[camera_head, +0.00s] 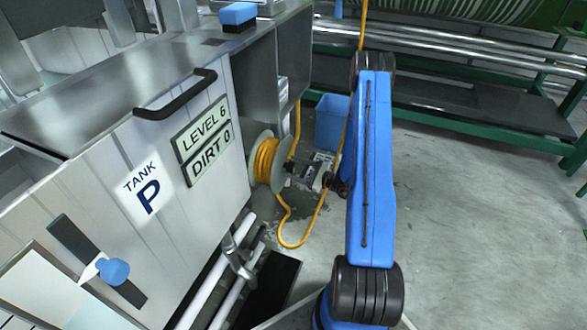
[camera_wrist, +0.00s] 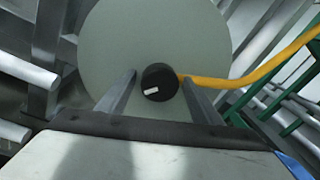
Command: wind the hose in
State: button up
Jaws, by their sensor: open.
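The hose reel (camera_head: 277,163) is a pale spool on the side of tank P, with yellow hose (camera_head: 264,160) wound on it. A loose length of the hose hangs in a loop to the floor and runs up past my arm. In the wrist view the reel's pale round face (camera_wrist: 105,38) fills the middle, with a black knob (camera_wrist: 159,82) on it. My gripper (camera_wrist: 158,76) is open, one finger on each side of the knob, with visible gaps. The hose (camera_wrist: 245,78) runs off to the right behind the right finger. In the head view my gripper (camera_head: 296,169) is at the reel's face.
Tank P (camera_head: 100,180) stands at the left, with signs reading LEVEL 6 and DIRT 0 and a black handle (camera_head: 176,98). A blue bin (camera_head: 330,122) stands behind my arm. Pipes (camera_head: 222,270) and a dark floor opening (camera_head: 268,292) lie below the reel. Open floor is at the right.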

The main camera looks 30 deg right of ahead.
jog(key=c, duration=1)
jog(key=m, duration=0.4)
jog(key=shift+w+m, duration=0.1)
jog(key=shift+m, duration=0.3)
jog(key=m, duration=0.4)
jog(key=shift+d+g, duration=0.1)
jog(key=shift+g, duration=0.3)
jog(key=m, duration=0.7)
jog(key=shift+g, duration=0.3)
jog(key=shift+m+y, duration=0.4)
jog(key=shift+m, duration=1.9)
jog(key=shift+f+g, duration=0.1)
jog(key=shift+g, duration=0.2)
